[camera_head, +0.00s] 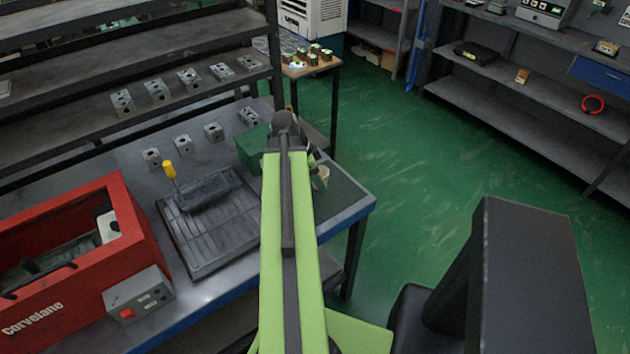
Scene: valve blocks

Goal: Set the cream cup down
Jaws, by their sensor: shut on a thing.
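A small part of the cream cup (323,173) shows just to the right of my green arm, over the right part of the metal workbench (345,202). My gripper (318,178) is at the cup and shut on it. Most of the gripper and the cup's left side are hidden behind my arm. I cannot tell whether the cup's base touches the bench top or hangs above it.
A green box (250,148) stands left of my arm. The bench's right corner looks clear. Green floor lies beyond.

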